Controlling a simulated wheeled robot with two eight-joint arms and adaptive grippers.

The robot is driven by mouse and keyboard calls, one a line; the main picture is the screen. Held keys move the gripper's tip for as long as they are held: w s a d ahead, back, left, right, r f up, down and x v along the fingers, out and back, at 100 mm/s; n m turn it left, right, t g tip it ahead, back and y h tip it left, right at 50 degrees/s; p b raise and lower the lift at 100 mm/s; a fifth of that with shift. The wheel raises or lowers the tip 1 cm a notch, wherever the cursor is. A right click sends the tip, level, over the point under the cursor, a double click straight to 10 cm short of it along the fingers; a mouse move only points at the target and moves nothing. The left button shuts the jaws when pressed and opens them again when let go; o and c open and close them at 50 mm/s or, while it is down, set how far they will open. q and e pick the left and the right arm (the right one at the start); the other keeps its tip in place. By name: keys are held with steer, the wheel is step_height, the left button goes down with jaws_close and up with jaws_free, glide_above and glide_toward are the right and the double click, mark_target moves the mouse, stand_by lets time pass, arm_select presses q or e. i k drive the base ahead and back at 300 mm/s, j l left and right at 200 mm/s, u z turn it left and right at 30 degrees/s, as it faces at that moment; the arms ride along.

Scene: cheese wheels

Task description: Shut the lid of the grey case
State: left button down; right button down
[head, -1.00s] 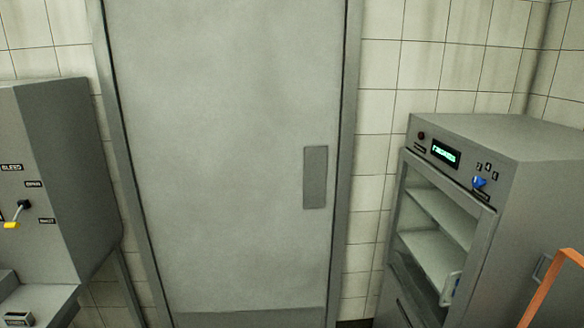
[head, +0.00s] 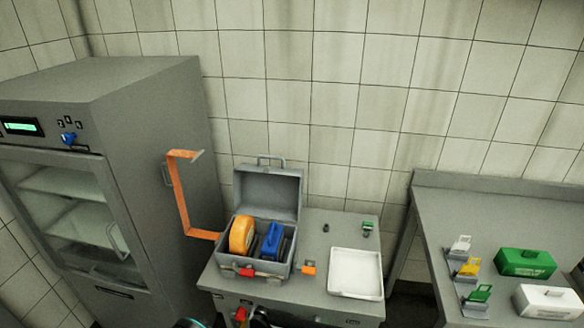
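The grey case (head: 264,268) stands on a small grey table, near the middle of the head view. Its lid (head: 268,193) is open and stands up at the back, with a handle (head: 270,160) on its top edge. An orange-yellow cheese wheel (head: 242,236) and a blue item (head: 271,240) sit upright inside the case. A red latch (head: 247,272) is on its front. Neither gripper can be made out; only small dark parts show at the bottom edge.
The small table (head: 316,292) also holds a white tray (head: 355,272) on the right. A grey glass-door cabinet (head: 165,150) is at left, an orange bracket (head: 181,205) between it and the case. A side counter (head: 440,200) at right holds coloured tags and green and white boxes.

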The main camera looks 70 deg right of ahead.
mark_target(264, 192)
steer(key=z, duration=2)
